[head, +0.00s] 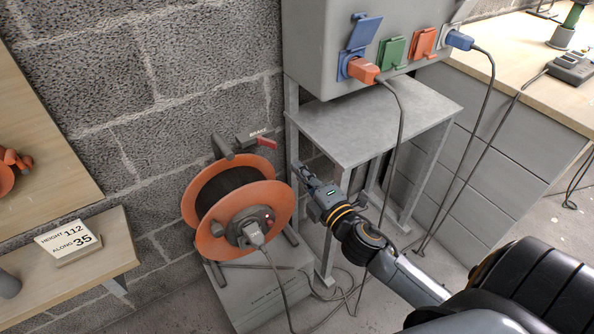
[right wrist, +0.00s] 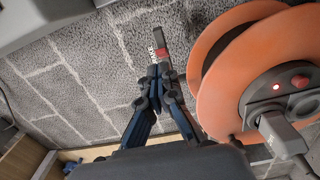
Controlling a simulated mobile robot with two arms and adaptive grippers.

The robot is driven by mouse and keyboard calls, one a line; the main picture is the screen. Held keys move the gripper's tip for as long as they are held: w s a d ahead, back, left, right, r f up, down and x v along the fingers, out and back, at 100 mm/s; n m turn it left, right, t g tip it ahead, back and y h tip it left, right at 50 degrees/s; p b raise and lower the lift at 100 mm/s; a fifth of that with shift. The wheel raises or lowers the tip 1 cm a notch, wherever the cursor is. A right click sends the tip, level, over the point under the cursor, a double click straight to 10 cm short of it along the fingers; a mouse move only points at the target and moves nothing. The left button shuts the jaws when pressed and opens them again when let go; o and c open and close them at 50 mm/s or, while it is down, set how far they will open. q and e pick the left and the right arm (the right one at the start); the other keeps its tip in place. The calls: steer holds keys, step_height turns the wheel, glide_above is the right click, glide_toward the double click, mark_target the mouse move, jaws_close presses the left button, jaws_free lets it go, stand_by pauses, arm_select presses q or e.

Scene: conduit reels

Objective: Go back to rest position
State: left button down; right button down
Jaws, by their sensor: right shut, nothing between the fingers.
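My right gripper (head: 304,171) is shut and empty, in the air to the right of the orange cable reel (head: 282,205). Its closed fingertips (right wrist: 157,75) show in the middle of the right wrist view, pointing at the block wall. The reel (right wrist: 222,95) is at the right of that view, apart from the fingers as far as I can tell. The red brake lever (head: 267,143) is above the reel in the head view, and also shows beyond the fingertips in the right wrist view (right wrist: 162,38). My left gripper is not in view.
A grey plug (head: 254,234) sits in the reel hub; its cable hangs to the floor. A metal stand (head: 375,118) under the socket box (head: 325,48) is close to my right arm, with cables hanging beside it. A shelf with a sign (head: 68,242) is at the left.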

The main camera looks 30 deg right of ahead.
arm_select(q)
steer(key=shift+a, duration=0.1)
